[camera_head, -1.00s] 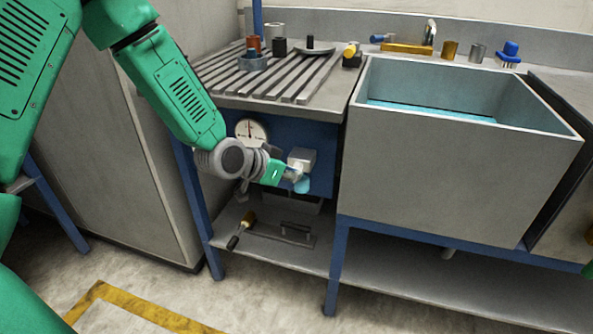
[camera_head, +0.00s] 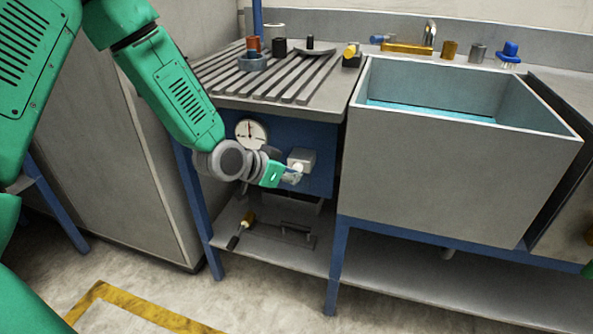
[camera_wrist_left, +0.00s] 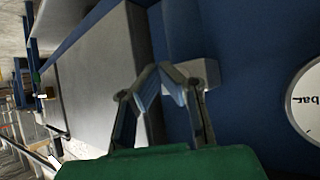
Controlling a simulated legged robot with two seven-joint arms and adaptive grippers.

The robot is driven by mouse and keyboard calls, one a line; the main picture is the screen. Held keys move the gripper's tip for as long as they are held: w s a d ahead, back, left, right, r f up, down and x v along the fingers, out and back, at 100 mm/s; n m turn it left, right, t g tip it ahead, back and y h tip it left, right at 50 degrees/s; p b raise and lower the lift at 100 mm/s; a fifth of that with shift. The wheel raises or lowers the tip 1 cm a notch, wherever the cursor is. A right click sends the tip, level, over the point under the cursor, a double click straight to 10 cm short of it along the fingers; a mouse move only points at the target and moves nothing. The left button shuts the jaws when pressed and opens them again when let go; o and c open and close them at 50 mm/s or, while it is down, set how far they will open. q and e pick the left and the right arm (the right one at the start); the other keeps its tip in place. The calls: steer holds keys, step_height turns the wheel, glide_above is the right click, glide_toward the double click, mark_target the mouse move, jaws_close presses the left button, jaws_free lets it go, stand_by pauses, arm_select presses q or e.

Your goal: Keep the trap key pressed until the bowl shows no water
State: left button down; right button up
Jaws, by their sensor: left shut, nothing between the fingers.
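The water trap shows as a small grey block (camera_head: 302,158) on the blue panel under the drainboard. It also shows in the wrist view (camera_wrist_left: 207,71). My left gripper (camera_head: 296,177) is shut and empty, with its fingertips at the lower front of the block. In the wrist view the fingertips (camera_wrist_left: 163,72) meet close beside the block, overlapping its edge. The bowl area under the block is mostly behind the fingers, and no blue water shows there. I cannot make out the trap key or whether the fingers touch it.
A round gauge (camera_head: 250,133) sits on the panel left of the block, close to my wrist. A drainboard (camera_head: 227,100) overhangs above. The lower shelf (camera_head: 268,262) holds a brush-like tool (camera_head: 241,230). A deep sink (camera_head: 450,165) stands to the right.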

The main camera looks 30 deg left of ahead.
arm_select(q)
steer(key=shift+s+d, duration=0.15)
steer(key=shift+s, duration=0.5)
steer(key=shift+s, duration=0.1)
steer(key=s, duration=0.2)
steer(key=s+d+p, duration=0.1)
steer(key=s, duration=0.1)
steer(key=shift+s+d, duration=0.1)
steer(key=shift+s, duration=0.25)
steer(key=s+d+f+n+g+y+p, duration=0.1)
steer(key=s+f+g, duration=0.2)
steer(key=s, duration=0.6)
steer(key=s+d+f+n+g+y+p, duration=0.1)
steer(key=s+f+g, duration=0.2)
steer(key=s+f, duration=0.5)
steer(key=s+d+f+g+y+p, duration=0.1)
steer(key=s+f+g, duration=0.2)
steer(key=s, duration=0.8)
step_height(320, 180, down, 3)
steer(key=shift+r+n+g+p, duration=0.1)
steer(key=shift+n+g+p, duration=0.2)
steer(key=shift+n+p, duration=0.1)
